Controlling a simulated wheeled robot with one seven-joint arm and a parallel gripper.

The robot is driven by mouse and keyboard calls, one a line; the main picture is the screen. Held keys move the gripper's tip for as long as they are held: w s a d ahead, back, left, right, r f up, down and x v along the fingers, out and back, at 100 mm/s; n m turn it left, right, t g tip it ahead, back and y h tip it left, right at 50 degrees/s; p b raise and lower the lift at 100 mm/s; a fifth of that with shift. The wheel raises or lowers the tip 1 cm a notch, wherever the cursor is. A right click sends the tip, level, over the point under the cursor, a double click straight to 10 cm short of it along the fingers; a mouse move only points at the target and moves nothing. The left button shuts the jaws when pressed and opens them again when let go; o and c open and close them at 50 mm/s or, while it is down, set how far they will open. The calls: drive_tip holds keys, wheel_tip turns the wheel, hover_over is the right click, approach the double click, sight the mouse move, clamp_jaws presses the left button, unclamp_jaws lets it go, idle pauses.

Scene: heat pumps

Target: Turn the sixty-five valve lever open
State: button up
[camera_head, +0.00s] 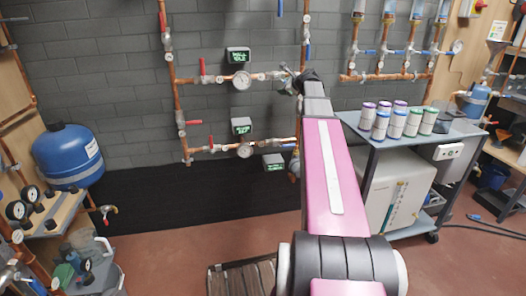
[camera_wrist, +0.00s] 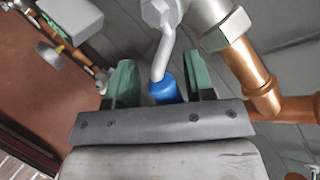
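In the wrist view a valve lever (camera_wrist: 168,50) is a bent grey metal rod with a blue end (camera_wrist: 165,91). It runs from a silver valve body (camera_wrist: 160,12) at the top. My gripper (camera_wrist: 161,78) has its two green fingers apart, one on each side of the blue end, with a narrow gap showing at the left finger. In the head view my gripper (camera_head: 308,78) is at the right end of the upper pipe run, by the valve (camera_head: 289,84). The arm and gripper hide most of the lever there. I cannot read a sixty-five label.
A copper pipe (camera_wrist: 240,65) with a silver fitting runs close to the right finger. Lit display boxes (camera_head: 238,55) and gauges (camera_head: 242,80) line the pipes on the grey wall. A cart (camera_head: 372,139) with several canisters stands right of my arm. Floor left of my arm is partly clear.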

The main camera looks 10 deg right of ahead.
drive_tip(key=a+f+m+t+y, duration=0.1)
drive_tip(key=a+m+t+y, duration=0.2)
drive_tip(key=a+m+y, duration=0.3)
drive_tip(key=s+d+h, duration=0.1)
drive_tip(key=s+d, duration=0.6)
drive_tip(key=s, duration=0.2)
drive_tip(key=s+a+f+n+g+h, duration=0.1)
drive_tip(key=s+a+f+n+g, duration=0.3)
drive_tip(key=a+f+n, duration=0.3)
drive_tip(key=s+a+f+n+g+h, duration=0.2)
drive_tip(key=s+a+f+n+g, duration=0.3)
drive_tip(key=f, duration=1.1)
drive_tip(key=a+n, duration=0.2)
drive_tip(key=a, duration=0.2)
drive_tip(key=shift+a+f+n, duration=0.15)
drive_tip(key=shift+a+n, duration=0.15)
drive_tip(key=shift+a, duration=0.1)
